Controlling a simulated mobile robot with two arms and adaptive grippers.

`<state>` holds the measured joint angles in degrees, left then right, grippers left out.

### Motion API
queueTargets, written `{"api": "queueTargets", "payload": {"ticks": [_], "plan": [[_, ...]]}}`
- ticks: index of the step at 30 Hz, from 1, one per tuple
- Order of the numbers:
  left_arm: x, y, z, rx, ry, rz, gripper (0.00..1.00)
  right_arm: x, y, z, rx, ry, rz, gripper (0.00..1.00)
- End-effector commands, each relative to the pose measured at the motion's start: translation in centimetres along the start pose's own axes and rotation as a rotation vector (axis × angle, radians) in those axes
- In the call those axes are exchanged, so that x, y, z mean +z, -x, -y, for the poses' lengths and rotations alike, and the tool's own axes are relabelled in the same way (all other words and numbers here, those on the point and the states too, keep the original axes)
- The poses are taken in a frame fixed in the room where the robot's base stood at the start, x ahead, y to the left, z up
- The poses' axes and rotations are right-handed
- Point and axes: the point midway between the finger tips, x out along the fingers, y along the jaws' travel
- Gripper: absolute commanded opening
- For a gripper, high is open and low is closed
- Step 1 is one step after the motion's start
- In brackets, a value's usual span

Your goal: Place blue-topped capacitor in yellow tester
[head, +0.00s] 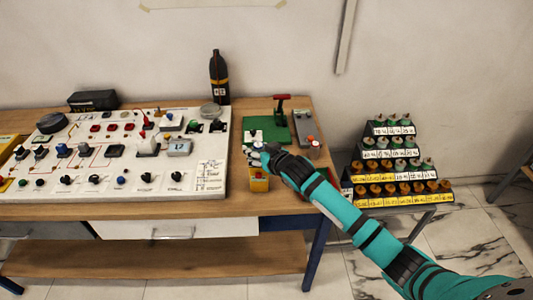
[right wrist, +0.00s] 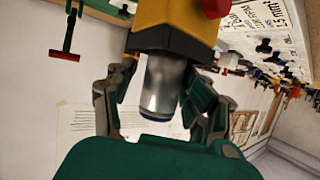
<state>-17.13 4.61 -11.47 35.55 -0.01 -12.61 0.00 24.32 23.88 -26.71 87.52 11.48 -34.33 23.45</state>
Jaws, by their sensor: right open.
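The yellow tester (head: 259,184) stands at the front right of the wooden table. It also shows upside down at the top of the right wrist view (right wrist: 172,20), with a red knob. The capacitor (right wrist: 162,82) is a silver cylinder with a blue end, standing against the tester's yellow and black top, between my fingers. How deep it sits in the tester is hidden. My right gripper (head: 262,153) is over the tester and open, its fingers on both sides of the capacitor (right wrist: 160,92). In the head view it mostly hides the capacitor. My left gripper is not in view.
A white control panel (head: 100,187) fills the table's left. A green device with a red lever (head: 281,98) and a grey box (head: 305,128) stand behind my right gripper. A stepped rack (head: 395,170) of several capacitors stands right, near my arm. A dark bottle (head: 218,75) stands behind.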

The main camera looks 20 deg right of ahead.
Motion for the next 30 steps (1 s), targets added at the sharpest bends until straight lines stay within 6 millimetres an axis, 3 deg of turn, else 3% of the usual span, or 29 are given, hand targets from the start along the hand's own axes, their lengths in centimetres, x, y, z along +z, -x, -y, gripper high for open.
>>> {"api": "queueTargets", "payload": {"ticks": [3,12,18,30], "plan": [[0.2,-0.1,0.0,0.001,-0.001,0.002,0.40,0.8,1.3,-0.1,0.003,0.002,0.021,0.54],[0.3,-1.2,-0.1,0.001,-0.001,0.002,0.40,0.2,7.8,-0.1,0.003,0.001,0.009,0.54],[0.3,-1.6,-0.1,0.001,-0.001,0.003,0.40,-0.1,11.0,-0.1,0.003,0.001,0.005,0.54],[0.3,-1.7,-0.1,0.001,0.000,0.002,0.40,-0.3,12.2,0.0,0.002,-0.001,0.004,0.54]]}}
